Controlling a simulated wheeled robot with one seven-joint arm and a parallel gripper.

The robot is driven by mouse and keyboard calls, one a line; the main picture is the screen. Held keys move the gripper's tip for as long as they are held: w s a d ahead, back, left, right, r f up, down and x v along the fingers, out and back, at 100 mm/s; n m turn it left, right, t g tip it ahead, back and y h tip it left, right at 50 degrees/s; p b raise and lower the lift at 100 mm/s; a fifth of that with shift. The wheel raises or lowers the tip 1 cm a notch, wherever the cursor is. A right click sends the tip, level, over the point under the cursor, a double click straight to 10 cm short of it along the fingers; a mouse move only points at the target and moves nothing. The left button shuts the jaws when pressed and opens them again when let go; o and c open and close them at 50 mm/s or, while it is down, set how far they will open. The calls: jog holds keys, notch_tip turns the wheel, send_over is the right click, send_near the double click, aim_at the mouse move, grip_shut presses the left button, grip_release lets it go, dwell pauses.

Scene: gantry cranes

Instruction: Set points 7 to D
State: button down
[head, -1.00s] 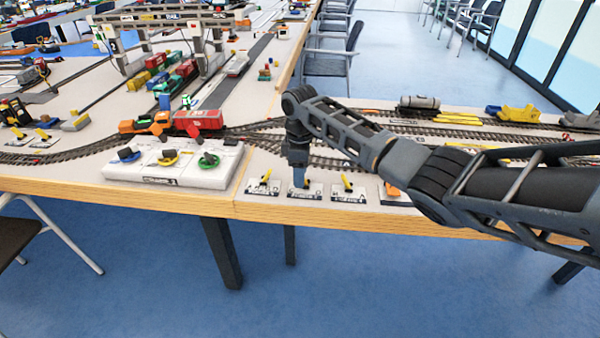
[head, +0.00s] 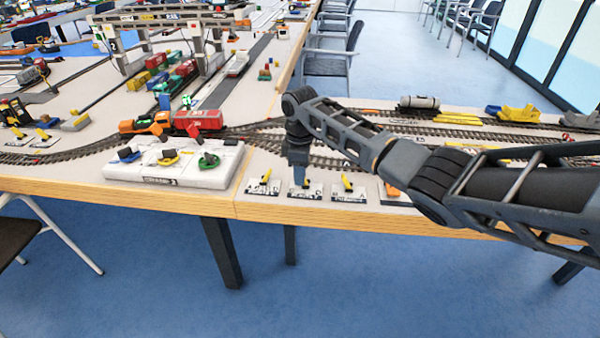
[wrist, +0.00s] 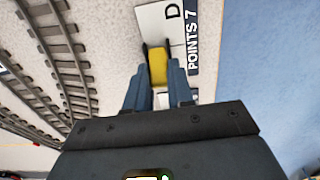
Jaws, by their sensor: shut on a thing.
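The points 7 plate (wrist: 194,40) shows in the wrist view with its "POINTS 7" label along the right side and a letter D at the top. Its yellow lever (wrist: 158,68) stands between the two fingers of my gripper (wrist: 159,85), which is shut on it. The other end of the plate is hidden by my gripper. In the head view my gripper (head: 298,182) reaches down to the middle of three lever plates at the table's front edge, and the plate (head: 304,195) is partly covered.
Similar yellow-lever plates stand close on the left (head: 263,186) and right (head: 348,189). A white control box (head: 172,178) with blue, yellow and green knobs lies further left. Tracks (head: 330,162) run behind the plates. An orange thing (head: 391,190) lies to the right.

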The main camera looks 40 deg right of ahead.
aim_at(306, 180)
jog(key=shift+s, duration=0.1)
jog(key=shift+s+d+r+t+y+p, duration=0.15)
jog(key=shift+s+d+t+y+p, duration=0.1)
jog(key=shift+t+y+p, duration=0.45)
jog(key=shift+s+d+t+y, duration=0.2)
jog(key=shift+t+y, duration=0.15)
jog(key=shift+t, duration=0.2)
jog(key=shift+s+d+t+y, duration=0.15)
jog(key=shift+t+y, duration=0.2)
jog(key=shift+t, duration=0.2)
jog(key=t+y+b, duration=0.1)
jog(key=s+f+t+y+b, duration=0.1)
jog(key=b, duration=0.1)
jog(key=shift+d+t, duration=0.3)
jog(key=shift+t, duration=0.1)
jog(key=t+b, duration=0.1)
jog(key=y+b, duration=0.1)
jog(key=b, duration=0.1)
jog(key=shift+s+d+t+y, duration=0.3)
jog(key=shift+t, duration=0.1)
jog(key=shift+s+b, duration=0.1)
jog(key=shift+b, duration=0.5)
jog(key=shift+d+r+t+y, duration=0.1)
jog(key=shift+t+y, duration=0.2)
jog(key=shift+t, duration=0.1)
jog(key=c, duration=1)
grip_release()
